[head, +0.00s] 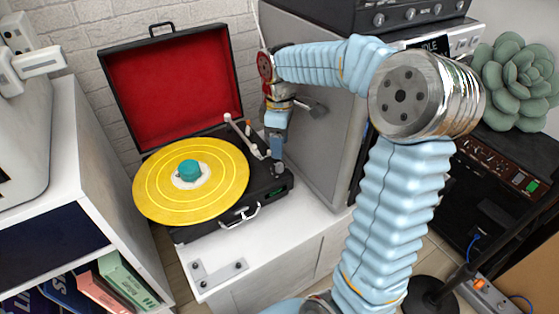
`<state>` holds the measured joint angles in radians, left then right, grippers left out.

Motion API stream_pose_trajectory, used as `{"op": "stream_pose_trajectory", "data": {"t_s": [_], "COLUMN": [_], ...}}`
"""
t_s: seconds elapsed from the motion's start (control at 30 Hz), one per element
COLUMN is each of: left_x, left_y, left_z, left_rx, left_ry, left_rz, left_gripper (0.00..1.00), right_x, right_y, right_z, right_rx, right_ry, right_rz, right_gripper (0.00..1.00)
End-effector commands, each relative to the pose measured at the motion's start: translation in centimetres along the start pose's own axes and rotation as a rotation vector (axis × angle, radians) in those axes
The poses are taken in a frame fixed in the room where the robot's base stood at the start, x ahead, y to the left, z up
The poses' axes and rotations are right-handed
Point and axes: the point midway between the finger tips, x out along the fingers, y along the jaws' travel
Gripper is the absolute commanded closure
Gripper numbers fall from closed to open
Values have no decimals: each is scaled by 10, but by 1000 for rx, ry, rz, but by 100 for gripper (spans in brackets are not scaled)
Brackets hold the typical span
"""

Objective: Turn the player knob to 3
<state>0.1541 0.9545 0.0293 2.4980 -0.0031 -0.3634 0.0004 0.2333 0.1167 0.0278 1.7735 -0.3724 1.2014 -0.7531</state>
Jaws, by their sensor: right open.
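The record player (185,233) is an open black case with a red-lined lid, standing on a white cabinet. A yellow record (215,202) with a teal centre piece lies on it. A small grey knob (278,168) shows at the player's right end, near a small green-lit display (275,191). My right gripper (278,155) points down right above the knob, with its jaws open. The fingertips are small and partly merge with the knob, so I cannot tell whether they are around it or touching it. The knob's marking cannot be read. My left gripper is out of view.
A grey speaker-like box (325,125) stands close to the right of my gripper. The tonearm (246,136) lies just left of it. A green succulent (517,80) sits at the far right. The cabinet's front top, with a metal plate (220,272), is mostly clear.

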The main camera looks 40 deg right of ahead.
Motion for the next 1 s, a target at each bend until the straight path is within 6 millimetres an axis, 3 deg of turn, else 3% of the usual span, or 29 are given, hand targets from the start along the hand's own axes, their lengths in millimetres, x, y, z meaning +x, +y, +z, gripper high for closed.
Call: {"op": "stream_pose_trajectory", "data": {"t_s": [0.1,0.3,0.7,0.77,1.0], "left_x": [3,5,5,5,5], "left_y": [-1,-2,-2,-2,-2], "left_z": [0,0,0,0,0], "left_rx": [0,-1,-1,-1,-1], "left_ry": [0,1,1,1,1], "left_rz": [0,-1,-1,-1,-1], "left_gripper": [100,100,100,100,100], "right_x": [28,58,68,68,68], "right_y": [-1,0,0,0,0], "right_z": [0,0,0,0,0], "right_rx": [0,0,0,0,0], "right_ry": [-3,-1,0,0,1], "right_rz": [-4,-2,0,0,0], "right_gripper": [50,50,50,56,92]}}
